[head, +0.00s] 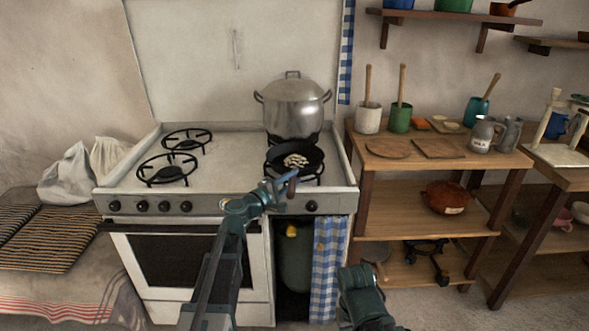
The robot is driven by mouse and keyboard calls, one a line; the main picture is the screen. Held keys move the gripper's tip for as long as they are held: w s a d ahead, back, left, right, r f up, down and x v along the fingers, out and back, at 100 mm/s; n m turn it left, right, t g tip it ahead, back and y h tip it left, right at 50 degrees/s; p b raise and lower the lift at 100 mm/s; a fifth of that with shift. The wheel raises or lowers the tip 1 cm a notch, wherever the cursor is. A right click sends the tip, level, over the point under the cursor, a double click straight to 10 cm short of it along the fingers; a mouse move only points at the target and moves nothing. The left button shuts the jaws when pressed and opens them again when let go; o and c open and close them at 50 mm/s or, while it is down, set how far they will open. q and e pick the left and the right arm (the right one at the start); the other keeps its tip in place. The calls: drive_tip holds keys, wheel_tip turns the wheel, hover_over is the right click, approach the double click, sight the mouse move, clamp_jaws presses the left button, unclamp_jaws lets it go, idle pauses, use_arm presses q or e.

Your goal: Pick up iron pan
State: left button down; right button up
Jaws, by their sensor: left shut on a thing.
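The black iron pan (313,156) sits on the front right burner of the white stove, with a small heap of pale pieces (296,161) in it. Its handle points toward me and is partly hidden by my gripper. My left gripper (288,181) is at the stove's front edge, shut on the pan's handle. The pan appears level and at burner height; I cannot tell if it is clear of the grate. Part of my right arm shows at the bottom, but its gripper is not visible.
A large lidded pot (294,107) stands right behind the pan. The two left burners (167,169) are empty. A wooden shelf table (440,158) with mugs, boards and utensil pots stands close on the right. A checked curtain (328,265) hangs below the stove's right side.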

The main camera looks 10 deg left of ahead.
use_arm(q)
drive_tip(key=shift+r, duration=0.25)
use_arm(e)
drive_tip(key=shift+r, duration=0.25)
